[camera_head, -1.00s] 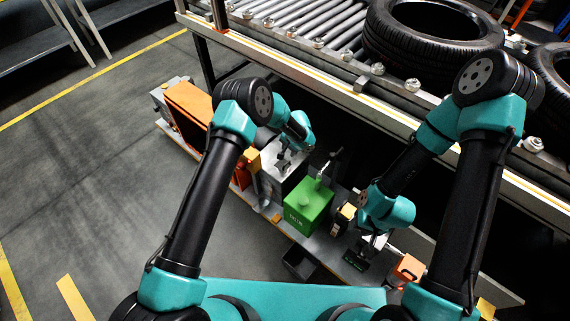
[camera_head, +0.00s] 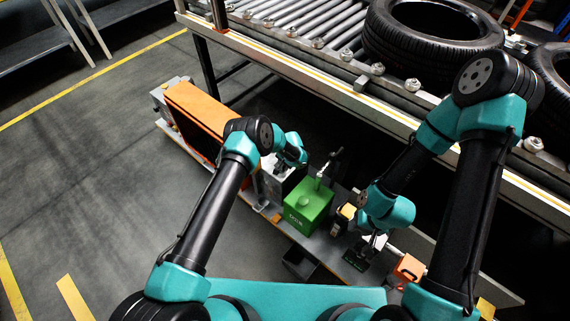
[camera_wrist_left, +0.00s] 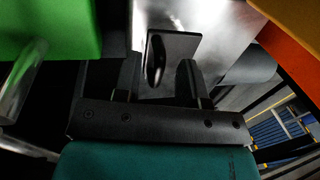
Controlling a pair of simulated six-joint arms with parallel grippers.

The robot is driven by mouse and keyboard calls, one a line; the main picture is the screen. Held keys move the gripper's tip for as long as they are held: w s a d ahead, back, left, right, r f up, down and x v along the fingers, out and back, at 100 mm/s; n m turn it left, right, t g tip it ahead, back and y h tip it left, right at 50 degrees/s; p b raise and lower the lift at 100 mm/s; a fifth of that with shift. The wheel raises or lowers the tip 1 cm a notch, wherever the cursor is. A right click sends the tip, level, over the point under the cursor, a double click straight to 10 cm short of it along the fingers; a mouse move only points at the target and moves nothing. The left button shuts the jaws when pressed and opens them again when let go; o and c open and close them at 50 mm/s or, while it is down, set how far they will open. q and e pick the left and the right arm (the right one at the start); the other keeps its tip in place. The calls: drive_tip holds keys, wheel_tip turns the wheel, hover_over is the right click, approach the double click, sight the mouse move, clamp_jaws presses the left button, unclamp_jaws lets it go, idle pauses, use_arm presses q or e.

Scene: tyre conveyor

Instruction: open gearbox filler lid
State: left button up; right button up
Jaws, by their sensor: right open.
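A silver metal box (camera_head: 270,185), which may be the gearbox, stands between an orange-framed unit and a green box. It also shows as a bright metal surface in the left wrist view (camera_wrist_left: 210,25). My left gripper (camera_head: 281,170) is over it. In the left wrist view my left gripper (camera_wrist_left: 158,80) has its two dark fingers apart. A dark plate with an oval opening (camera_wrist_left: 185,45) shows between and beyond the fingertips; I cannot tell whether they touch it or whether it is the lid. My right gripper (camera_head: 372,245) is open, low at the right of the bench.
The green box (camera_head: 305,208) stands close right of the left gripper. The orange-framed unit (camera_head: 200,110) is at the left. A small black and yellow item (camera_head: 342,219) and an orange box (camera_head: 408,268) stand farther right. The roller conveyor (camera_head: 300,50) with tyres (camera_head: 430,30) runs behind.

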use_arm(q)
drive_tip(key=shift+c, duration=0.2)
clamp_jaws()
idle(0.4)
